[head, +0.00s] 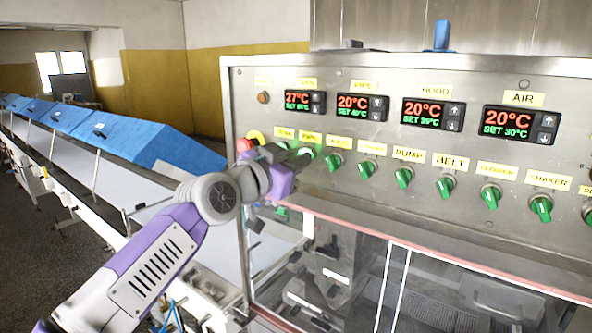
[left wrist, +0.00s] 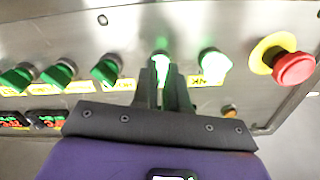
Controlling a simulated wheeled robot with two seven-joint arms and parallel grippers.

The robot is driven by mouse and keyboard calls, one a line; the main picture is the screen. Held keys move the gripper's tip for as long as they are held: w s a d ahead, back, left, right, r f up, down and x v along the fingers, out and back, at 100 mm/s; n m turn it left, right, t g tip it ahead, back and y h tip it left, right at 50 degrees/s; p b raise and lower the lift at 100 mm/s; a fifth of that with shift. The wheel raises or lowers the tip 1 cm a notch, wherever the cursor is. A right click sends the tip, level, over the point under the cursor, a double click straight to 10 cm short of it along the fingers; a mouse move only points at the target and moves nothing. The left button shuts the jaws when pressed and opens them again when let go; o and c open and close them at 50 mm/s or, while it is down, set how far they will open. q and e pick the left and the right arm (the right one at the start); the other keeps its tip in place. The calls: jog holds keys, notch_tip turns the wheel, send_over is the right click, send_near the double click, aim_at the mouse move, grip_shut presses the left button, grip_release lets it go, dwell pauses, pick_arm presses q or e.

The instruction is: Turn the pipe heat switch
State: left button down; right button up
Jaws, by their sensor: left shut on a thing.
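The control panel carries a row of green rotary switches. The pipe heat switch (head: 305,153) is the second from the left in the head view, partly covered by my left gripper (head: 297,160). In the left wrist view, my left gripper (left wrist: 163,80) has its two dark fingers close together on the pipe heat switch (left wrist: 160,57), shut on its knob. The knob glows bright green; its exact angle is hard to tell behind the fingers. My right gripper is not in view.
A lit green switch (left wrist: 213,63) sits beside it, then a red emergency stop (left wrist: 294,68) on a yellow base. Unlit green switches (head: 367,168) run along the other side. Temperature displays (head: 362,107) are above. A blue-covered conveyor (head: 130,125) stands at left.

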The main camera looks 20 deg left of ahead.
pick_arm(q)
jog(key=shift+m+b, duration=0.7)
jog(key=shift+m, duration=0.8)
jog(key=c, duration=1.2)
grip_release()
jog(key=shift+o, duration=0.2)
jog(key=b+v, duration=0.2)
jog(key=v, duration=0.5)
jog(key=shift+s, duration=0.3)
jog(key=shift+a, duration=0.1)
